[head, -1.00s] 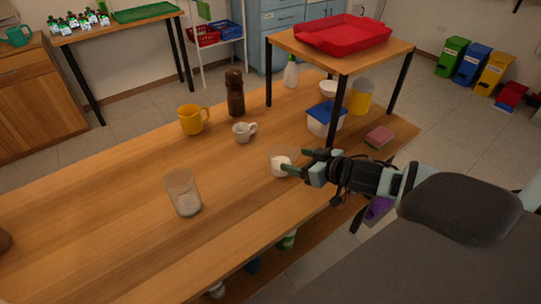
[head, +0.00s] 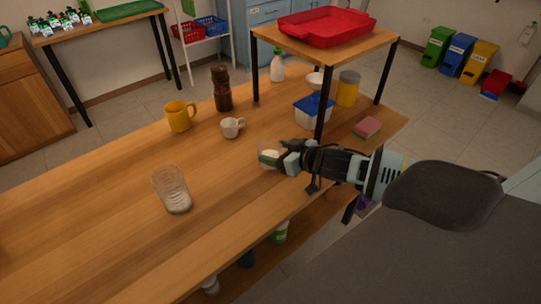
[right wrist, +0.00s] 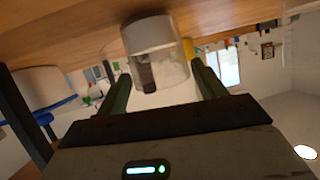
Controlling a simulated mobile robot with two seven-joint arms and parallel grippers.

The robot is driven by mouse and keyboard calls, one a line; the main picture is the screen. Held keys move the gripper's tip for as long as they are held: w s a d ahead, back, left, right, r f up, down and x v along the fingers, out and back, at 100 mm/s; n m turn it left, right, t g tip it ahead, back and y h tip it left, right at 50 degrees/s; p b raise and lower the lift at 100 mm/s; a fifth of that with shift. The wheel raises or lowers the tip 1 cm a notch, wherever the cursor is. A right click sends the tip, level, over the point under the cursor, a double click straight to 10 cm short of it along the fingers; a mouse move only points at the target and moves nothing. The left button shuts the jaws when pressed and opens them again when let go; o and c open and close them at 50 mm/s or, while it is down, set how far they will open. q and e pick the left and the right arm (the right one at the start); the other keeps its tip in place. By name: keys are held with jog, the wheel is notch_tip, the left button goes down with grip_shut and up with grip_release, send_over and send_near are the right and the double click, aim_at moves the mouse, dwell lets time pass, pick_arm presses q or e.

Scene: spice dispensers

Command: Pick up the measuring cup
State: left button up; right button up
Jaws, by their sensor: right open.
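A clear cup with white content (head: 264,149), which looks like the measuring cup, stands on the wooden table (head: 95,215). My right gripper (head: 276,153) comes in from the right, level with the cup and overlapping it in the head view. In the right wrist view, the open fingers (right wrist: 163,92) lie on either side of the clear cup (right wrist: 150,38), with visible gaps. Whether either finger touches it I cannot tell. My left gripper is not in view.
A taller glass (head: 172,190) stands left of the cup. A small white cup (head: 232,127), a yellow mug (head: 180,116) and a brown grinder (head: 221,90) stand behind. A raised shelf with a red tray (head: 327,27) has a black leg (head: 320,118) close to my right gripper.

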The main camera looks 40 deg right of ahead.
aim_at(270, 141)
jog(key=shift+x, duration=1.45)
jog(key=c, duration=0.7)
jog(key=shift+r, duration=1.9)
jog(key=s, duration=0.3)
jog(key=shift+s+a, duration=0.25)
jog(key=shift+s+a+r+p, duration=0.15)
jog(key=shift+s+a+r, duration=0.1)
jog(key=shift+s, duration=1.8)
jog(key=shift+s+a+r+p, duration=0.1)
jog(key=shift+s+a+p, duration=0.1)
jog(key=shift+s, duration=1.8)
jog(key=shift+s+a+r+p, duration=0.15)
jog(key=shift+s+a+r, duration=0.1)
jog(key=shift+s, duration=1.8)
